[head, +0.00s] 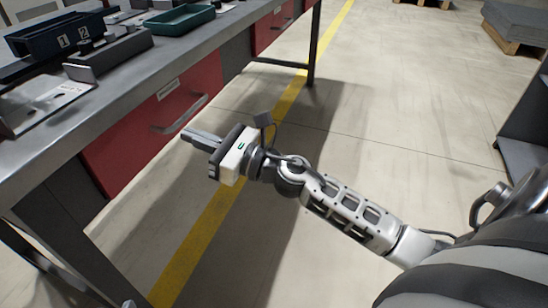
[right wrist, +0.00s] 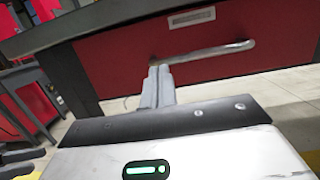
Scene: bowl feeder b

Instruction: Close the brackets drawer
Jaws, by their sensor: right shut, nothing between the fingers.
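A red drawer front (head: 125,140) with a bar handle (head: 182,118) and a white label is under the workbench edge at left in the head view. The label is too small to read. The drawer front (right wrist: 120,65) and its handle (right wrist: 215,50) fill the upper middle of the right wrist view. I cannot tell how far the drawer stands out. My right gripper (head: 186,135) is shut and empty, pointing at the drawer front close to the handle. In the right wrist view its fingertips (right wrist: 159,70) overlap the handle's left end; contact is unclear. My left gripper is out of view.
The metal workbench (head: 60,135) holds a green tray (head: 180,20), a dark blue bin (head: 60,35) and fixtures. Another red drawer (head: 270,30) is farther along. A bench leg (head: 314,45) stands beyond. Open floor with a yellow line (head: 205,225) lies right of the bench.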

